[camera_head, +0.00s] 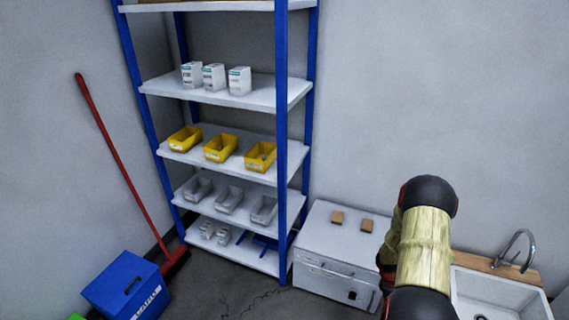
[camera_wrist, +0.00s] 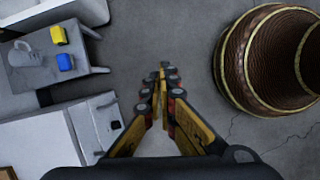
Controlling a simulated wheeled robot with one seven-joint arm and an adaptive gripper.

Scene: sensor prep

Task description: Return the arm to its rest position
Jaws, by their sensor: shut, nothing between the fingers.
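My gripper (camera_wrist: 161,82) shows in the wrist view, pointing down over bare grey floor. Its yellow and black fingers come together at the tips, and nothing is between them. In the head view my arm, with a tan sleeve and black joints, rises at the right in front of the white cabinet and the sink. My fingers do not show in the head view.
A blue-framed shelf (camera_head: 283,150) holds yellow bins, grey bins and white boxes. A white cabinet (camera_head: 325,245) and a sink (camera_head: 500,297) stand right. A blue box (camera_head: 118,285) and red broom (camera_head: 125,170) are left. The wrist view shows a large ribbed brown container (camera_wrist: 240,65) and a small grey table (camera_wrist: 40,73).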

